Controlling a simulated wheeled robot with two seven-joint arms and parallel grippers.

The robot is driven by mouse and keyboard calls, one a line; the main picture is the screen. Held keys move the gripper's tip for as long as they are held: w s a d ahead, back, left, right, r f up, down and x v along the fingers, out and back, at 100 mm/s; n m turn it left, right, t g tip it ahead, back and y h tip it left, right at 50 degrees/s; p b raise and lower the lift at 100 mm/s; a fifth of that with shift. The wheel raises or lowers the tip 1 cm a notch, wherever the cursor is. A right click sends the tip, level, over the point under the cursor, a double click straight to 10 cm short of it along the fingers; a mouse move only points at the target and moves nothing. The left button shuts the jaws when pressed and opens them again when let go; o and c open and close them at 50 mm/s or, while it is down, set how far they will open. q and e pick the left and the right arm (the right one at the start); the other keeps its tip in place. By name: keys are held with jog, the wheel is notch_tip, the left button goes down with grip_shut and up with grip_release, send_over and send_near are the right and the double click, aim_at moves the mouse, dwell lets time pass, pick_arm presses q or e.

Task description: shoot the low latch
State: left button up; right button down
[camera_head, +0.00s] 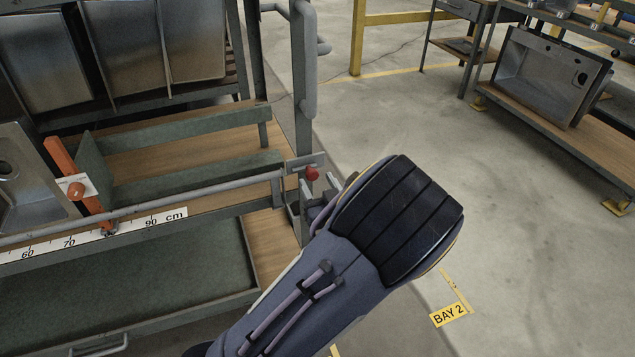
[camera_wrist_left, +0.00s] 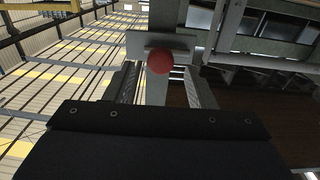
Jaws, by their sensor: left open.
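A latch with a red round knob (camera_head: 312,173) and a small grey plate (camera_head: 297,162) sits on the rack's end post, at the right end of a grey rail. In the left wrist view the red knob (camera_wrist_left: 160,61) stands in front of its pale plate (camera_wrist_left: 135,44), near the upper middle. My left gripper (camera_head: 318,207) is open just below the knob, mostly hidden behind my own wrist in the head view. In the left wrist view its two fingers (camera_wrist_left: 163,88) stand apart, left and right of the knob's line. I cannot tell whether they touch anything.
An orange upright stop (camera_head: 65,160) stands on the rail beside a centimetre scale (camera_head: 150,222). Steel sinks (camera_head: 135,45) lean on the rack's upper shelf. A grey tube handle (camera_head: 303,60) rises above the latch. Open floor (camera_head: 400,115) lies right, before another rack with a sink (camera_head: 550,75).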

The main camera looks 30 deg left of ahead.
pick_arm(q)
jog(key=shift+x, duration=0.95)
grip_shut()
